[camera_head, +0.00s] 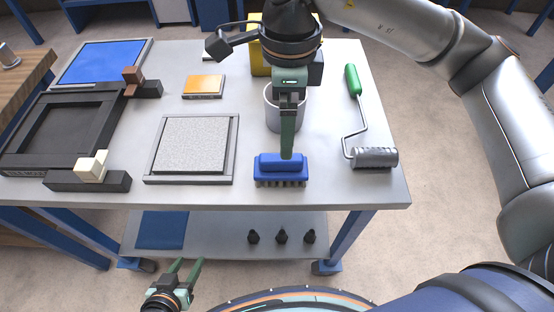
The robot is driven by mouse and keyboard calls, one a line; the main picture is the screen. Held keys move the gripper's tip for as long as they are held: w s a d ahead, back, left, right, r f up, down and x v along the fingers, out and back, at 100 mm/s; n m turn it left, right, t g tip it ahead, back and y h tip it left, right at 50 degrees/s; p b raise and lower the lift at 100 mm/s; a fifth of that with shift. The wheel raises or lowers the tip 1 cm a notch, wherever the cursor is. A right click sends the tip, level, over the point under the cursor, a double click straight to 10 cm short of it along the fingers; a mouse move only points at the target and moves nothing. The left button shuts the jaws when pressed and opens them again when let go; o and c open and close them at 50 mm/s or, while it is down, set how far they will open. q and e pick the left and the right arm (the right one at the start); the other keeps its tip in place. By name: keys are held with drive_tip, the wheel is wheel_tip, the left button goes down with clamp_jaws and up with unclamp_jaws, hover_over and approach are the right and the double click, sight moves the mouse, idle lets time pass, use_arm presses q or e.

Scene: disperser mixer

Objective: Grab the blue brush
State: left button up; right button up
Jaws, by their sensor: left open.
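The blue brush (281,168) lies bristles down on the grey table near its front edge, right of the grey textured slab. My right gripper (287,155) comes down from above, and its green fingertip end meets the top of the brush in the picture. Its fingers line up edge-on, so I cannot tell their gap or whether they hold the brush. My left gripper (188,266) is low at the bottom left, in front of the table, with its two green fingers apart and nothing between them.
A paint roller with green handle (353,80) lies to the right. A grey cup (271,112) stands behind my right gripper, partly hidden. The framed grey slab (190,145), an orange block (204,86) and a black tray (60,130) are left. Bare table surrounds the brush.

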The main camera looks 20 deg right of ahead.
sight(283, 167)
wheel_tip(283, 167, down, 6)
drive_tip(key=shift+s+f+b, duration=0.1)
drive_tip(key=shift+f+b, duration=0.15)
drive_tip(key=shift+b, duration=0.05)
drive_tip(key=shift+s+a+f, duration=0.1)
drive_tip(key=shift+f, duration=1.3)
drive_tip(key=shift+s+a+f, duration=0.1)
drive_tip(key=shift+f, duration=1.25)
drive_tip(key=c, duration=1.5)
